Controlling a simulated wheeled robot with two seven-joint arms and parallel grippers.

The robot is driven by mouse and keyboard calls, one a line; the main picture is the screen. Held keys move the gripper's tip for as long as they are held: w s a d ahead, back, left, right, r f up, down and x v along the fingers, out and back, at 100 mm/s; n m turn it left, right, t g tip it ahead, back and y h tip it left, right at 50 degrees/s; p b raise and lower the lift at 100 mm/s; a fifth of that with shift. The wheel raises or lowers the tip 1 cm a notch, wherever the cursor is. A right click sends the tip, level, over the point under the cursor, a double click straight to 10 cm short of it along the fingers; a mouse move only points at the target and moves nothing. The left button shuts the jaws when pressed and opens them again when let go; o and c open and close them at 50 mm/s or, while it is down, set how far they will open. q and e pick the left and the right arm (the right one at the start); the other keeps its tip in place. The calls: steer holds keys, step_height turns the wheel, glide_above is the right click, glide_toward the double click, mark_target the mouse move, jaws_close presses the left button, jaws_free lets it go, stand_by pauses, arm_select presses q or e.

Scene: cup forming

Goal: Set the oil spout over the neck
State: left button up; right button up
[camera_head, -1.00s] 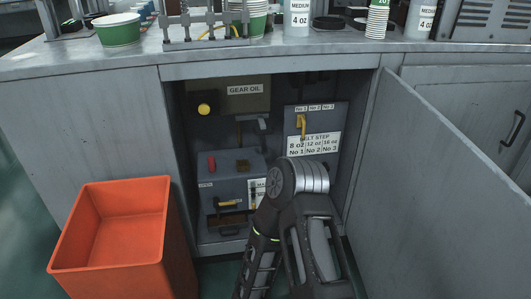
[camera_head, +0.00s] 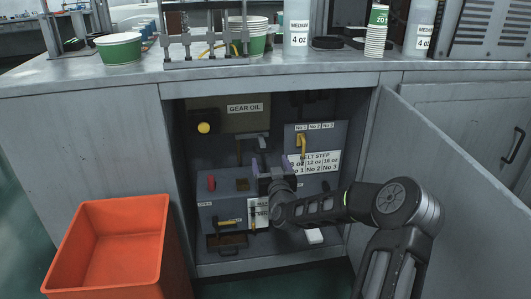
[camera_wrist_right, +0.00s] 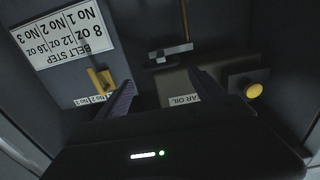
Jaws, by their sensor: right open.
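A grey spout-like fitting (camera_head: 262,142) sits below the gear oil tank (camera_head: 243,107), with a thin rod hanging at its left. It also shows, upside down, in the right wrist view (camera_wrist_right: 170,52). My right gripper (camera_head: 268,164) is open and empty inside the cabinet, just below and in front of the fitting. In the wrist view its fingers (camera_wrist_right: 163,92) are apart, with the fitting beyond their tips. The grey gearbox (camera_head: 207,209) below has a red cap (camera_head: 211,183) and a small brown part (camera_head: 242,184) on top. I cannot make out the neck for certain. My left gripper is out of view.
The belt step panel (camera_head: 326,138) with a yellow lever (camera_head: 302,146) is right of my gripper. A yellow knob (camera_head: 204,128) is left. The open cabinet door (camera_head: 440,170) bounds the right, and an orange bin (camera_head: 105,285) stands front left.

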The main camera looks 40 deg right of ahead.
mark_target(266, 152)
steer(key=shift+w+d+f, duration=0.15)
steer(key=shift+w+d, duration=0.05)
steer(key=shift+w, duration=0.4)
steer(key=shift+b+x, duration=1)
steer(key=shift+x, duration=2.25)
steer(key=shift+c, duration=0.2)
steer(key=shift+s, duration=0.1)
jaws_close()
